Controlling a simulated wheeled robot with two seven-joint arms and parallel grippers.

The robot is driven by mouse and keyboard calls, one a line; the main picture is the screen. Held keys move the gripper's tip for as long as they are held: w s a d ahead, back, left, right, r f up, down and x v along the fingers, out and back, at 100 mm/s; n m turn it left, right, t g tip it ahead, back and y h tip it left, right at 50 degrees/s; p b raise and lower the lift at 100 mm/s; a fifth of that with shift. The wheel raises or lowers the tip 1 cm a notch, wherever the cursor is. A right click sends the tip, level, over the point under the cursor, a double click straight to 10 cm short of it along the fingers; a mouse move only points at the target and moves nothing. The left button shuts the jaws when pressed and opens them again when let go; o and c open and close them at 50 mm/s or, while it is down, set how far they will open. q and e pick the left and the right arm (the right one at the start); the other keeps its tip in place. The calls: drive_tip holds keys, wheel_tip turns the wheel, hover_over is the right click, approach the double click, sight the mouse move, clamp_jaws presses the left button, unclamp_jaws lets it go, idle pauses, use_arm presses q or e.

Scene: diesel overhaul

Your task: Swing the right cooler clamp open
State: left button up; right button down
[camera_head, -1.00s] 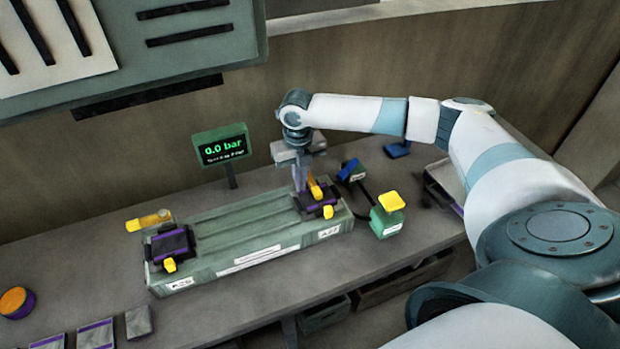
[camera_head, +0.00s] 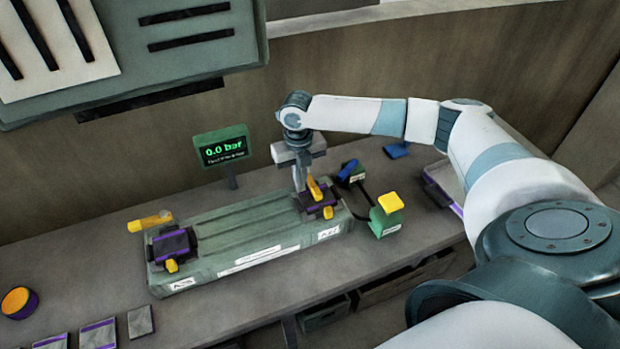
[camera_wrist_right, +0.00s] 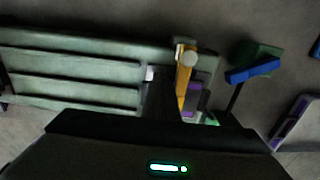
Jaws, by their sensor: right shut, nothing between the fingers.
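The green ribbed cooler (camera_head: 250,232) lies on the bench. The right cooler clamp (camera_head: 317,208), dark with purple parts, sits on its right end, with its yellow lever (camera_head: 314,188) standing up and a yellow knob in front. In the right wrist view the lever (camera_wrist_right: 185,78) also shows, with a pale round end. My right gripper (camera_head: 299,182) points down just left of and behind this lever; it is shut and empty. I cannot tell whether it touches the lever. The left clamp (camera_head: 171,243) has its yellow lever (camera_head: 149,221) lying out to the left. My left gripper is not in view.
A display (camera_head: 222,147) reading 0.0 bar stands behind the cooler. A green box with a yellow button (camera_head: 389,212) and a blue-topped device (camera_head: 350,172) stand to the right. Purple-edged blocks and a round orange-topped part (camera_head: 18,301) lie front left.

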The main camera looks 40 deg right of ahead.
sight(312, 183)
drive_tip(key=shift+s+d, duration=0.2)
drive_tip(key=shift+d, duration=0.6)
drive_tip(key=shift+s+d+p, duration=0.1)
drive_tip(key=shift+d+p, duration=0.1)
drive_tip(key=shift+p, duration=0.2)
drive_tip(key=shift+s+d, duration=0.3)
drive_tip(key=shift+d, duration=0.25)
drive_tip(key=shift+p, duration=0.3)
drive_tip(key=shift+d, duration=0.8)
